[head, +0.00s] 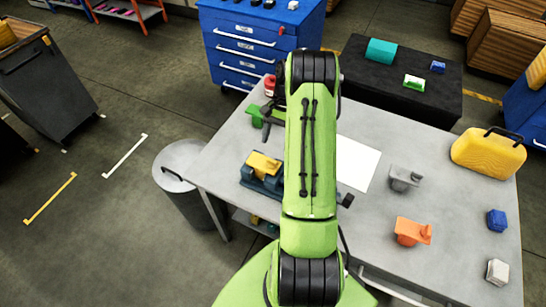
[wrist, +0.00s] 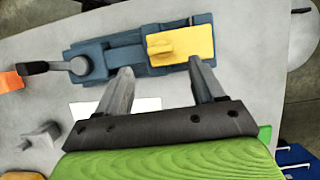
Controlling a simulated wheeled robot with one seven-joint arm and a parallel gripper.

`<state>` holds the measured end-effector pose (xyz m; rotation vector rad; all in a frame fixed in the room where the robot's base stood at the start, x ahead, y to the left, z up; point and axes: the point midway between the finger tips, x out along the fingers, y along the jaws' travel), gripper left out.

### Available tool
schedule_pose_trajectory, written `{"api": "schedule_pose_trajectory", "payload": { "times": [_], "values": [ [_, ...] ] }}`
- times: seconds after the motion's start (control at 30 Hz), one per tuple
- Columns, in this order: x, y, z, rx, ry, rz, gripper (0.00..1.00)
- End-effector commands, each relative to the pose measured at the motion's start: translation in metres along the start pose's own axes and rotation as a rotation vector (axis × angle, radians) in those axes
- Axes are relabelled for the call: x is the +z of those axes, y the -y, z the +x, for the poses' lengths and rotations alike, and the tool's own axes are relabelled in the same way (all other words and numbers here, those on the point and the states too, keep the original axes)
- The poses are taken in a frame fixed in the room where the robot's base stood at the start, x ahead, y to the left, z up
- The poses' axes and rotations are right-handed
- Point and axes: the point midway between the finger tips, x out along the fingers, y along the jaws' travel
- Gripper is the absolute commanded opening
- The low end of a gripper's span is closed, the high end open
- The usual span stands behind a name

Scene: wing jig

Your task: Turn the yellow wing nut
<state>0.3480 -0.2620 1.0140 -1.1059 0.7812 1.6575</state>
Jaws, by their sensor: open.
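The yellow wing nut (wrist: 180,45) sits on a blue-grey jig (wrist: 88,31) in the wrist view, with a raised ridge across its top. It also shows in the head view (head: 263,164), left of my arm, on the same jig (head: 247,181). My gripper (wrist: 160,66) is open and empty. A dark lever with a round hub (wrist: 78,66) is at the jig's left end. In the head view my arm hides part of the jig.
An orange piece (head: 411,231), a grey piece (head: 403,178) and a yellow case (head: 488,152) stand on the right of the grey table (head: 458,215). A white sheet (head: 357,163) lies mid-table. A green piece (head: 256,115) and red bottle (head: 269,86) are at the back left.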

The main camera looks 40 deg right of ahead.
Motion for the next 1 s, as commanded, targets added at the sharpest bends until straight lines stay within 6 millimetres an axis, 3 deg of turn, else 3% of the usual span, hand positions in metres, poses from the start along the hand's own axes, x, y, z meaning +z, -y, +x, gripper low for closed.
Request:
{"api": "schedule_pose_trajectory", "payload": {
  "times": [0.1, 0.3, 0.63, 1.0],
  "values": [
    [0.001, 0.000, 0.030, 0.004, 0.004, -0.001, 0.68],
    [0.001, 0.000, 0.061, 0.002, 0.002, -0.002, 0.68],
    [0.000, 0.000, 0.067, 0.000, -0.001, -0.002, 0.67],
    [0.000, 0.000, 0.066, 0.000, -0.001, -0.002, 0.12]
  ]
}}
